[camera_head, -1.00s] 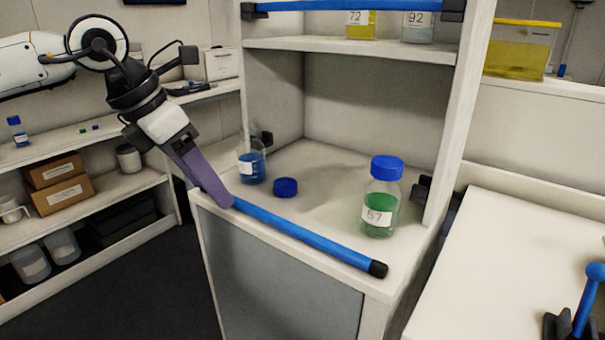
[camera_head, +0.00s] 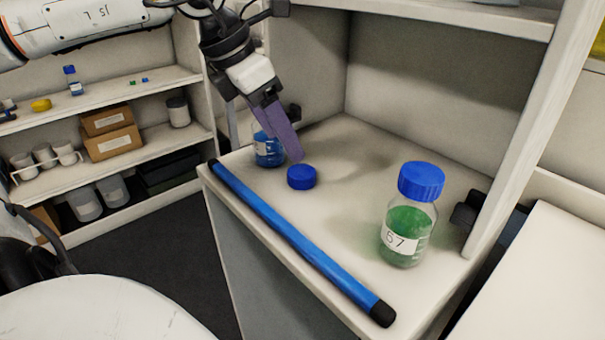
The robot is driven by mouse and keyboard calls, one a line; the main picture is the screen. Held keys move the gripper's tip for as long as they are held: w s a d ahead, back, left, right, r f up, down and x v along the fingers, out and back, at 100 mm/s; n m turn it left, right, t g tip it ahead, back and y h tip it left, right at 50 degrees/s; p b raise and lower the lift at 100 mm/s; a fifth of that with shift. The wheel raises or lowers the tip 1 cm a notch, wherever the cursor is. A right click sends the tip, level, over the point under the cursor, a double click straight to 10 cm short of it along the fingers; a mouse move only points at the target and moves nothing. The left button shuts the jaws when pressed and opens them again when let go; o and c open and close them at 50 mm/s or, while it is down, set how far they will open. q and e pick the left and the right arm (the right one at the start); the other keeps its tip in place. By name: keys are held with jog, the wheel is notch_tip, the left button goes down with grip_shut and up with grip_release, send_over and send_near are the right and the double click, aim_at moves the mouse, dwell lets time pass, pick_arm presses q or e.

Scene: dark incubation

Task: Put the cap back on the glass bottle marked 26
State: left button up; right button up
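A loose blue cap (camera_head: 301,177) lies on the white cabinet top. A glass bottle with blue liquid (camera_head: 268,151) stands uncapped just behind and left of it; its number cannot be read and my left gripper partly covers it. My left gripper (camera_head: 293,156) reaches down from the upper left, its purple fingers tilted, tips just above and behind the cap. Whether the fingers are apart cannot be told from this side. My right gripper is not in view.
A blue bar (camera_head: 290,238) runs along the front edge. A shelf (camera_head: 470,18) hangs above. Boxes and containers fill the left shelves.

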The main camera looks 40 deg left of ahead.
aim_at(301, 171)
pick_arm(q)
jog(key=shift+x, duration=1.8)
jog(key=shift+p+x, duration=0.3)
jog(key=shift+x, duration=2.3)
jog(key=shift+w+a, duration=0.1)
jog(key=shift+a, duration=0.05)
jog(key=c, duration=1.1)
